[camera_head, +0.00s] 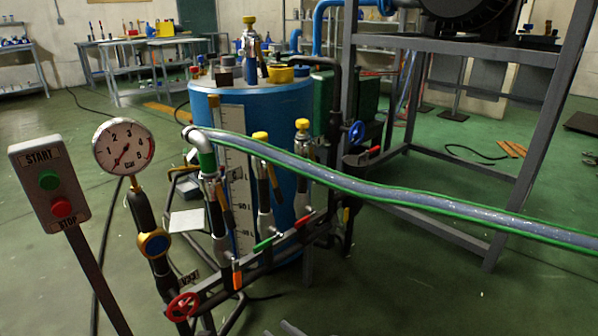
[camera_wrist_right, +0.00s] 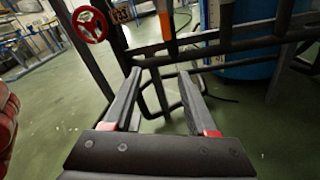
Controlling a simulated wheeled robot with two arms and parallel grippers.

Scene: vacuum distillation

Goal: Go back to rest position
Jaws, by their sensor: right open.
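My right gripper (camera_head: 284,329) shows only as grey fingertips at the bottom edge of the head view. In the right wrist view my right gripper (camera_wrist_right: 162,80) is open, with nothing between its two fingers. It is apart from the pipe frame, whose dark pipe (camera_wrist_right: 230,45) runs beyond the fingertips. A red valve wheel (camera_head: 182,307) is on the frame, to the left of the gripper, and it also shows at the upper left of the right wrist view (camera_wrist_right: 90,25). My left gripper is not in view.
A blue tank (camera_head: 285,110) stands behind the piping. A pressure gauge (camera_head: 123,146) and a start/stop box (camera_head: 48,180) stand at left. A clear green-striped hose (camera_head: 400,194) crosses to the right, before a grey steel frame (camera_head: 530,140). Green floor (camera_head: 400,290) is open at front right.

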